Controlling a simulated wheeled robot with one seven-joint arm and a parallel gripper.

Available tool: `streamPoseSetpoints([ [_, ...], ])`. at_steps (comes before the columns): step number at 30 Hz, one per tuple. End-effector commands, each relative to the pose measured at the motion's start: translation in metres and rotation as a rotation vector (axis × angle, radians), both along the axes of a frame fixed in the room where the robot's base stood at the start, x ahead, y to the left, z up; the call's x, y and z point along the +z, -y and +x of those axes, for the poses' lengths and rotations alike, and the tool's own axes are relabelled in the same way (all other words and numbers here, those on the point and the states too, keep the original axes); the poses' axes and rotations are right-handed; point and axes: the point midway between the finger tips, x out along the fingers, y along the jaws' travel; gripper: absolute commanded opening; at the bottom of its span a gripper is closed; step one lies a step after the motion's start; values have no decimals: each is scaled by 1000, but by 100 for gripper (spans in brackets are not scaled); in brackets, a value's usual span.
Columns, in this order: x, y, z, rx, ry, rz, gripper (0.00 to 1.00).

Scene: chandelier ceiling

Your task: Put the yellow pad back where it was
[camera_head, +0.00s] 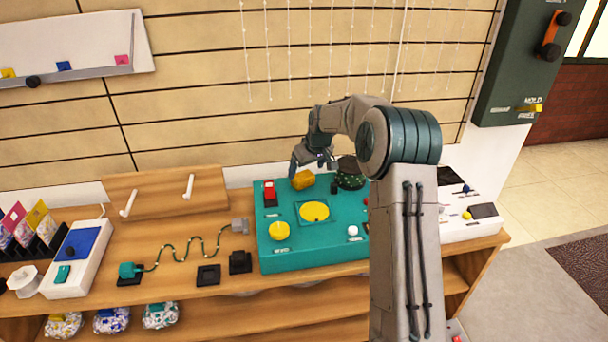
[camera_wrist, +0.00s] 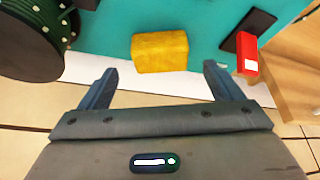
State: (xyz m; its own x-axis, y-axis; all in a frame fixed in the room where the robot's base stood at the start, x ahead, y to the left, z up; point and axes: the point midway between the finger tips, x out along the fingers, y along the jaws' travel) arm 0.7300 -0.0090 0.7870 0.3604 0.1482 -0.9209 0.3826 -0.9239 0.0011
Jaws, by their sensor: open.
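A yellow block (camera_head: 303,180), likely the yellow pad, sits at the back edge of the teal panel (camera_head: 272,250). It also shows in the wrist view (camera_wrist: 160,52), ahead of and between my fingertips. My gripper (camera_head: 314,163) is open and empty, just behind and above the block; its two fingers also show in the wrist view (camera_wrist: 160,80). A round yellow piece (camera_head: 279,231) is at the panel's front left. I cannot tell which place belongs to the pad.
A red switch (camera_head: 270,194) stands left of the block, and a dark green spool (camera_head: 349,174) stands close on its right. A white knob (camera_head: 353,231) is at the panel's front right. Hanging bead strings (camera_head: 330,50) line the wall behind. Open wood lies around the black sockets (camera_head: 208,275).

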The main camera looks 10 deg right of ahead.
Motion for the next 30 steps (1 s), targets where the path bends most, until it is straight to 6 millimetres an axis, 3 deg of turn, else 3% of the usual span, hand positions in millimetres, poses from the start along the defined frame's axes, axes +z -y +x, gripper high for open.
streamPoseSetpoints([
  [3,26,4,-9,0,2,0,86],
  [7,46,7,-17,-1,2,1,86],
  [19,66,6,-35,-5,-9,-7,86],
  [23,81,-1,-68,-25,-33,-28,86],
  [30,104,-10,-160,-108,-93,-67,86],
])
